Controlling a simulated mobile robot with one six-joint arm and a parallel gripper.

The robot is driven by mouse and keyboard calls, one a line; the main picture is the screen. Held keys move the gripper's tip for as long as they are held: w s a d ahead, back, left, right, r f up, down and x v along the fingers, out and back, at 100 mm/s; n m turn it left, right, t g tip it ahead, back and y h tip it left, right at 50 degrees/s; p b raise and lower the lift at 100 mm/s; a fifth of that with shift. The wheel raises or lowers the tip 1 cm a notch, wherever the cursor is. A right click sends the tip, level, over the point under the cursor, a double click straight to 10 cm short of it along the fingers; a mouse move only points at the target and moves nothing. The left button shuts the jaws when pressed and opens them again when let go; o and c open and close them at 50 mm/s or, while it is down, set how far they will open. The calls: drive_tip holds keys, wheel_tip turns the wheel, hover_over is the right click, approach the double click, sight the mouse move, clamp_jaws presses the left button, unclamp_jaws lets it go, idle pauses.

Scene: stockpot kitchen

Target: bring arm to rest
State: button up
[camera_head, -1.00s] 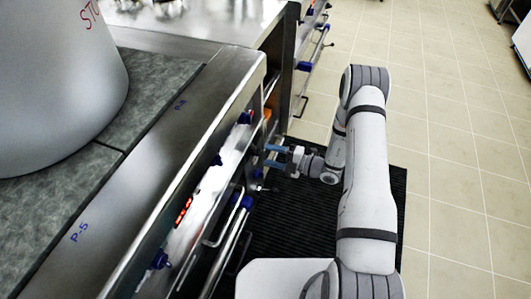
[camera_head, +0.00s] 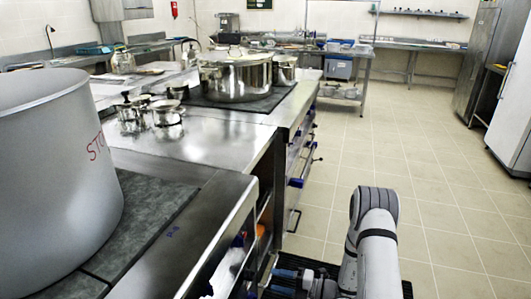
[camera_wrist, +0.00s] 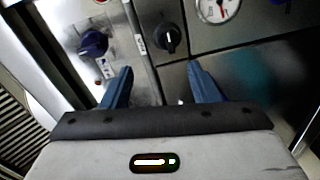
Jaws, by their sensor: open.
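My gripper (camera_wrist: 160,88) shows in the wrist view with its two blue fingers spread apart and nothing between them. It points at the stove's front panel, where a dark knob (camera_wrist: 167,38) lies beyond the gap and a blue knob (camera_wrist: 93,43) lies beyond the left finger. In the head view my gripper (camera_head: 284,280) is at the bottom edge, beside the stove front (camera_head: 228,262), and is partly cut off. I cannot tell how close the fingertips are to the panel.
A large grey stockpot (camera_head: 55,180) stands on the stove at the left. Steel pots (camera_head: 235,75) stand on the counter further back. A round gauge (camera_wrist: 217,8) is on the panel. The tiled floor (camera_head: 430,170) to the right is clear.

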drive_tip(key=s+a+r+n+g+h+p, duration=0.1)
drive_tip(key=s+r+n+g+h+p, duration=0.35)
drive_tip(key=r+n, duration=0.75)
drive_tip(key=s+a+r+n+g+h+p, duration=0.15)
drive_tip(key=s+r+n+g, duration=0.5)
drive_tip(key=r, duration=0.75)
drive_tip(key=s+d+r+n+t+h+p, duration=0.4)
drive_tip(key=s+d+r+n+h, duration=0.1)
drive_tip(key=r+n, duration=0.4)
drive_tip(key=s+d+r+n+t+h+p, duration=0.3)
drive_tip(key=r+n, duration=0.7)
drive_tip(key=n, duration=0.4)
drive_tip(key=s+d+t+h, duration=0.1)
drive_tip(key=s+d+h, duration=0.1)
drive_tip(key=s+d, duration=0.1)
drive_tip(key=shift+s+d+r+p, duration=0.3)
drive_tip(key=shift+s+d+p, duration=0.05)
drive_tip(key=shift+s+p, duration=0.1)
drive_tip(key=shift+c, duration=0.4)
